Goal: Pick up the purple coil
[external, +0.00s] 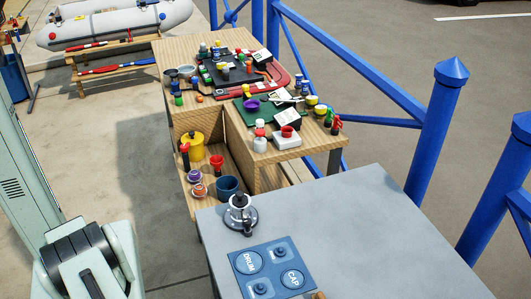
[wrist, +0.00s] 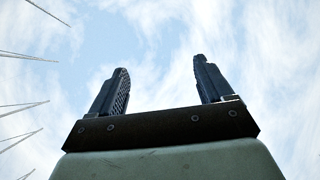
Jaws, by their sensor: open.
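Two purple things show in the external view. One is a small round purple coil-like piece (external: 194,175) on the lower wooden shelf, next to an orange round piece. The other is a purple ring or bowl (external: 251,104) on the green mat on the upper bench. They are too small to tell for sure which is the coil. My gripper (wrist: 160,64) is open and empty in the wrist view, its fingers against the sky. My gripper does not show in the external view, so its distance from either purple thing cannot be told.
A yellow pot (external: 194,147), a red funnel-like piece (external: 217,164) and a dark blue cup (external: 228,187) crowd the lower shelf. Many small items cover the upper bench. A grey table (external: 360,230) with a winch (external: 240,214) stands in front. Blue railings (external: 432,125) run along the right.

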